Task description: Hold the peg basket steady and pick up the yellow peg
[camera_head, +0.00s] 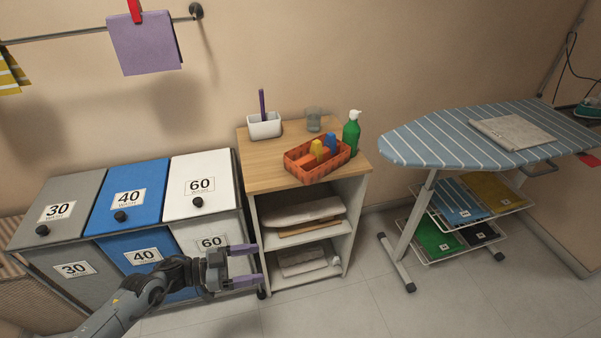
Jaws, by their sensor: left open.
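The peg basket (300,171) is an orange-red open-weave basket on the wooden top of the shelf unit, near its front right. The yellow peg (317,148) stands up in the basket, left of a blue peg (330,141). Something orange also lies in the basket; its shape is too small to tell. My left gripper (250,265) has purple fingers and is open and empty. It is lower than the basket, in front of the white 60 bin and beside the shelf unit's left edge. My right gripper is not in view.
The wooden top (262,178) also holds a white pot (264,128) with a purple stick, a glass (314,121) and a green pump bottle (351,134) close behind the basket. Laundry bins (128,196) stand left. An ironing board (430,140) stands right.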

